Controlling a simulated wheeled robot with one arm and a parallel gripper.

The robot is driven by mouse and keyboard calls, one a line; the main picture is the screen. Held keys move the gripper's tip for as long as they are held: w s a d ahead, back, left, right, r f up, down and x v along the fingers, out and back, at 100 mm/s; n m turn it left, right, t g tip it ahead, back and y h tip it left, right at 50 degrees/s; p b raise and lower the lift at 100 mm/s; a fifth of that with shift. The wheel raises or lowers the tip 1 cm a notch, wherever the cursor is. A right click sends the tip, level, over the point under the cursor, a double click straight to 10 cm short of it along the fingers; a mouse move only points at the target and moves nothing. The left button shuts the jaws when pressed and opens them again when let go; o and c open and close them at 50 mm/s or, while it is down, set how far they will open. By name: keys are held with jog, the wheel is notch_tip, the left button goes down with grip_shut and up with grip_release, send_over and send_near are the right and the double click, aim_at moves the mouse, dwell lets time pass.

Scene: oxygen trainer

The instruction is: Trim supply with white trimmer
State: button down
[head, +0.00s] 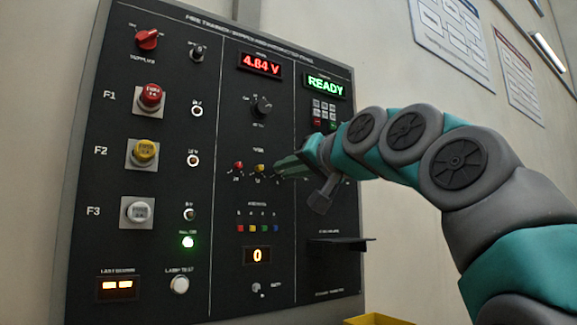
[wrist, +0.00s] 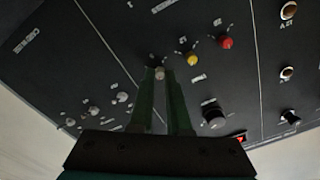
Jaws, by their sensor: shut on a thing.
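The white trimmer (wrist: 159,73) is a small pale knob on the black panel, at the end of the row after the red trimmer (head: 238,166) and yellow trimmer (head: 260,168). My gripper (wrist: 161,76) is shut on the white trimmer, with a green finger on either side of it. In the head view my gripper (head: 279,170) reaches the panel from the right and hides the white trimmer. The red supply display (head: 261,64) above reads about 4.64 V.
A green display (head: 324,86) reads READY, with a small keypad below it. A black knob (head: 261,106) sits above the trimmers. A shelf (head: 340,243) juts from the lower right panel, above a yellow bin (head: 378,319).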

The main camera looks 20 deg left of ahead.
jog(key=m+p, duration=0.4)
jog(key=m, duration=0.1)
jog(key=shift+m+p, duration=0.3)
jog(key=shift+p, duration=0.1)
dwell(0.3)
jog(key=c, duration=0.9)
grip_release()
jog(key=shift+s+d, duration=0.1)
